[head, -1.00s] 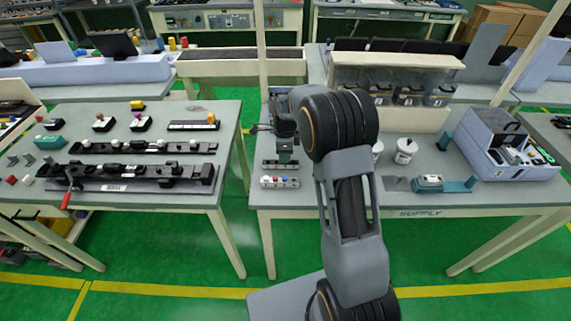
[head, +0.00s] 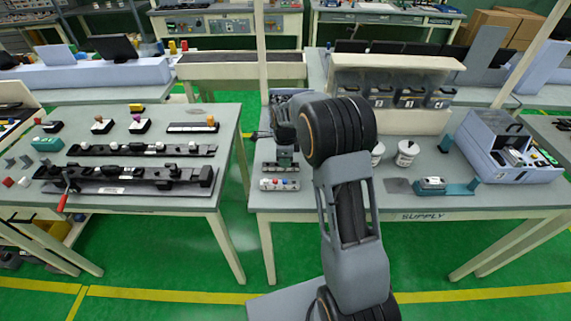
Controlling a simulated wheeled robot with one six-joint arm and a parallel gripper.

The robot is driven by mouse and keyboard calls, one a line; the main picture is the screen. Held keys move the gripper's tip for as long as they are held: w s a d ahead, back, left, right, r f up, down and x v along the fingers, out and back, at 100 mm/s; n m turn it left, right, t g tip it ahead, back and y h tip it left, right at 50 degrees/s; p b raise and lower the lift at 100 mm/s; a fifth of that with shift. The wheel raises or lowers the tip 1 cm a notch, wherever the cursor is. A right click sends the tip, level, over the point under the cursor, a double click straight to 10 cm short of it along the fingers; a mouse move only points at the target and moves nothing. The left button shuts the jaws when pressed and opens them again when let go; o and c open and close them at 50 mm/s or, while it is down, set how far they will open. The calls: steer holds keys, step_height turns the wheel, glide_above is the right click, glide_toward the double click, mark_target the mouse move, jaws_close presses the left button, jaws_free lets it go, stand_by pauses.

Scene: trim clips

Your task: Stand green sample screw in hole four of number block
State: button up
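My gripper (head: 285,161) points down over the left part of the supply table, just above or at a small grey block (head: 270,168). The fingers are small and dark, so I cannot tell if they are open or shut, or if they hold anything. In front lies a second pale block (head: 267,185) with small red, blue and whitish pieces on top. I cannot read numbers on either block, so I cannot tell which is the number block. I cannot make out a green screw; my gripper and arm hide part of this area.
White tubs (head: 407,153) stand right of my arm, with labelled grey bins (head: 410,98) behind. A teal-based fixture (head: 452,188) and a pale blue machine (head: 512,150) are further right. A gap separates the left table (head: 130,206), which carries black rails.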

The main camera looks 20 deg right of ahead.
jaws_close()
steer(key=shift+r, duration=0.2)
steer(key=shift+r+p, duration=1.75)
steer(key=shift+r, duration=0.6)
